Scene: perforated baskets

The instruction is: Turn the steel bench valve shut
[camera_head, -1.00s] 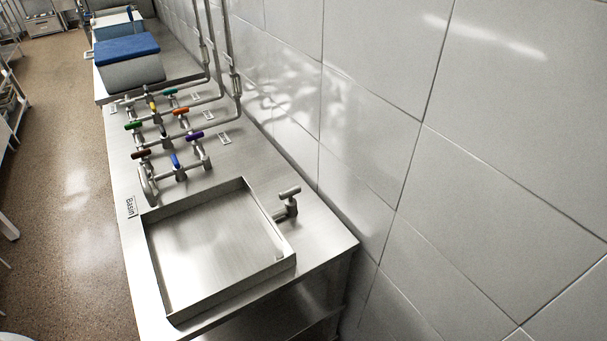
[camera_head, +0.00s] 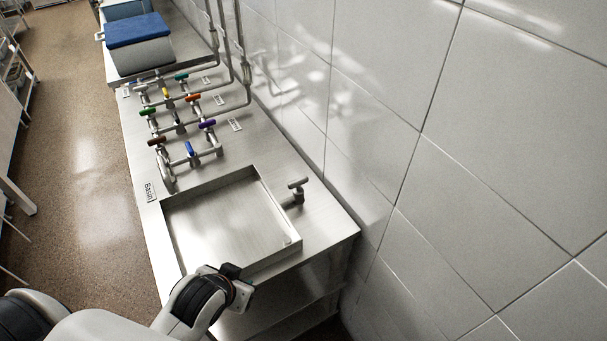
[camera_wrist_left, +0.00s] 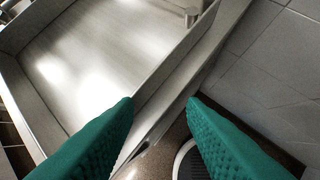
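The steel bench valve (camera_head: 297,192) with a bare T-shaped handle stands on the bench just right of the basin (camera_head: 230,215), near the tiled wall. My left gripper (camera_head: 240,290) is at the near edge of the basin, in front of the valve and apart from it; its fingers are hard to make out there. In the left wrist view its two green fingers (camera_wrist_left: 160,100) are spread with nothing between them, by the basin wall. A short steel cylinder (camera_wrist_left: 192,16) shows at the top of that view; I cannot tell what part it is. My right gripper is not in view.
A pipe rack with several coloured handles, among them a blue one (camera_head: 189,148) and a purple one (camera_head: 207,124), stands behind the basin. A "Basin" label (camera_head: 149,192) lies at its left. The tiled wall (camera_head: 365,170) closes off the right side.

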